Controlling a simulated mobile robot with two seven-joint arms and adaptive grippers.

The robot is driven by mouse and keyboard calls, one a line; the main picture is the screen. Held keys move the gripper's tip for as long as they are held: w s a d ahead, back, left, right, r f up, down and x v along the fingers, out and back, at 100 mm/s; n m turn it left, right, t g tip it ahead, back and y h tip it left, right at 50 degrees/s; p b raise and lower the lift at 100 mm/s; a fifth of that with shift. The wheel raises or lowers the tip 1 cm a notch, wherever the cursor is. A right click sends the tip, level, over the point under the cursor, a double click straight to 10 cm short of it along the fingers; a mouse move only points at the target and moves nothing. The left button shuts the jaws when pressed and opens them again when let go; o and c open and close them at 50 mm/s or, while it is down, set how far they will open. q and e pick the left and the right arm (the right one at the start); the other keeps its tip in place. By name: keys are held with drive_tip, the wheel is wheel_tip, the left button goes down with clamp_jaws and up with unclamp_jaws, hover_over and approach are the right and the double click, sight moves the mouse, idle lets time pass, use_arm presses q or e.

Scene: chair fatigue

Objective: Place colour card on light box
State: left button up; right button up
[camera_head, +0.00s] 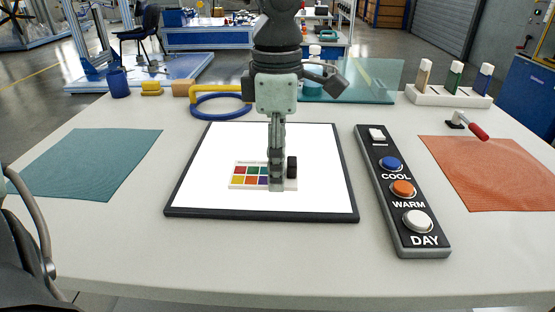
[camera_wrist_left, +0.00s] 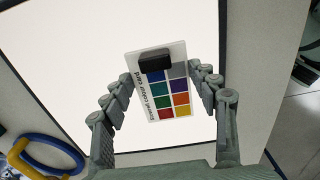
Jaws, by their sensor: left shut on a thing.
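The colour card (camera_head: 250,175) is a small white card with rows of coloured squares and a black block on it. It is over the middle of the light box (camera_head: 215,150), a bright white panel with a dark frame. My left gripper (camera_head: 277,184) points down over the card and hides part of it. In the left wrist view, its fingers are at either side of the colour card (camera_wrist_left: 160,88), shut on it. I cannot tell whether the card touches the panel. My right gripper is not in view.
A control strip (camera_head: 398,195) with COOL, WARM and DAY buttons lies right of the light box. A teal cloth (camera_head: 95,160) lies left, an orange cloth (camera_head: 490,172) right. A blue ring (camera_head: 220,106), bottle rack (camera_head: 448,97) and red-handled tool (camera_head: 470,127) stand farther back.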

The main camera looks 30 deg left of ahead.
use_arm(q)
drive_tip(key=shift+f, duration=0.1)
drive_tip(key=o, duration=1.2)
drive_tip(key=shift+c, duration=0.2)
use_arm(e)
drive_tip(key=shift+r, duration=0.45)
use_arm(q)
drive_tip(key=shift+r+p, duration=0.35)
drive_tip(key=shift+r, duration=0.05)
wheel_tip(320, 180, up, 12)
drive_tip(key=shift+f, duration=0.15)
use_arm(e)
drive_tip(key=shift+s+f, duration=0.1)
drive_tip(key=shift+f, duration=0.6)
